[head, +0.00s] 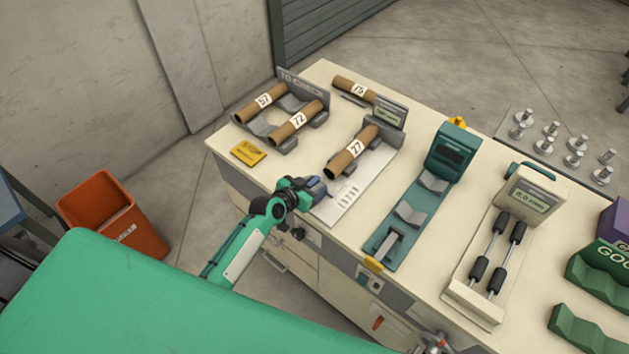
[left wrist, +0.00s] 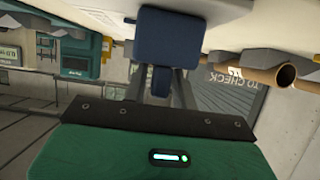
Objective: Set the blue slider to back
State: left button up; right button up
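My left gripper (head: 307,187) is at the slider. In the left wrist view its grey fingers (left wrist: 160,84) stand on both sides of the stem and appear closed on it. The slider's track is hidden.
Cardboard tubes (head: 295,121) lie on cradles behind the left gripper. A yellow tag (head: 248,153) lies to the left. A teal device (head: 452,152) and a gauge with black rollers (head: 530,195) stand to the right. An orange bin (head: 130,225) is on the floor.

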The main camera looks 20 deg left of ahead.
pick_arm(q)
jog(key=shift+o, duration=0.7)
jog(key=shift+s+r, duration=0.1)
jog(key=shift+r, duration=0.05)
jog(key=shift+s, duration=0.1)
jog(key=shift+s+a, duration=0.15)
jog(key=shift+s, duration=0.15)
jog(key=b+v, duration=0.3)
jog(key=v, duration=1)
